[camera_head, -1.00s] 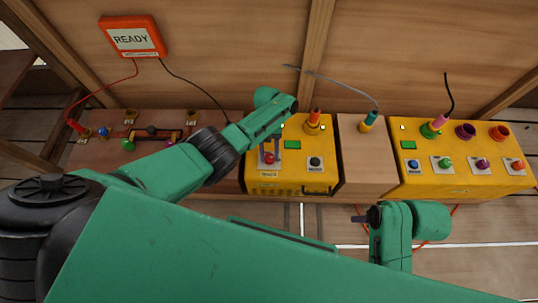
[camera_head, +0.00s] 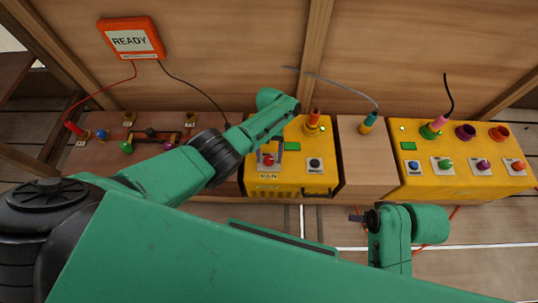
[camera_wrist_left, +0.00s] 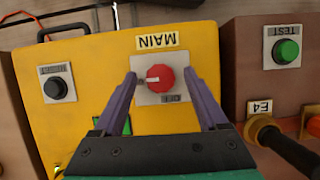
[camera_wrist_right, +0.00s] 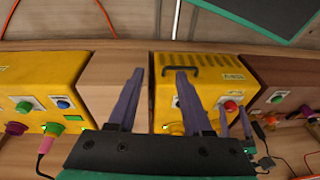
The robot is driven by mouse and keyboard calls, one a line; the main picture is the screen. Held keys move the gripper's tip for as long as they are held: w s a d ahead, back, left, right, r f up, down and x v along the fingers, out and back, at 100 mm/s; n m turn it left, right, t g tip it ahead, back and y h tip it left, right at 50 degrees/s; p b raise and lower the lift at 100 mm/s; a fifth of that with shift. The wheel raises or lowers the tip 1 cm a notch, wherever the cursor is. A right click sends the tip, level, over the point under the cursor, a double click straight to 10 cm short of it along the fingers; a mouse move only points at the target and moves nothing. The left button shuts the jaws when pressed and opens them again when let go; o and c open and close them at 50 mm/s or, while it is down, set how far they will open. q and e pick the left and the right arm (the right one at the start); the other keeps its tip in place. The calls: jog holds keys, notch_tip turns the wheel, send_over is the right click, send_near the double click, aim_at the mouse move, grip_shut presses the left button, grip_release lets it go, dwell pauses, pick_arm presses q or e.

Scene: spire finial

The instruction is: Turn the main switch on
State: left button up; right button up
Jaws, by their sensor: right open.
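The main switch is a red round knob (camera_wrist_left: 160,78) on a pale plate, with a MAIN label (camera_wrist_left: 157,40) beside it, upside down in the left wrist view. A white pointer mark on the knob points left there. In the head view the knob (camera_head: 268,160) is on the front of the middle yellow box. My left gripper (camera_wrist_left: 165,85) is open, with one finger on each side of the knob and a gap on both sides. It also shows in the head view (camera_head: 269,148). My right gripper (camera_wrist_right: 160,75) is open and empty, low in front of the boxes in the head view (camera_head: 357,218).
A black button (camera_wrist_left: 59,88) is beside the switch on the same yellow box (camera_wrist_left: 90,70). A brown panel with a green TEST button (camera_wrist_left: 286,51) is on the other side. Another yellow box (camera_head: 465,182) with several buttons stands right. An orange READY display (camera_head: 131,39) hangs behind.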

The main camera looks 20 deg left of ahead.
aim_at(269, 159)
pick_arm(q)
jog(key=shift+w+r, duration=0.2)
jog(key=shift+r, duration=0.2)
jog(key=p+v, duration=0.1)
jog(key=v, duration=0.2)
jog(key=shift+r+p, duration=0.15)
jog(key=shift+p, duration=0.2)
jog(key=p+v, duration=0.1)
jog(key=v, duration=0.9)
jog(key=shift+p, duration=0.4)
pick_arm(e)
notch_tip(269, 159, down, 7)
jog(key=d, duration=0.1)
jog(key=shift+d+g+h, duration=0.25)
jog(key=shift+g+h, duration=0.05)
jog(key=shift+g, duration=0.1)
pick_arm(q)
jog(key=shift+a+r, duration=0.1)
pick_arm(e)
jog(key=shift+w+f, duration=0.1)
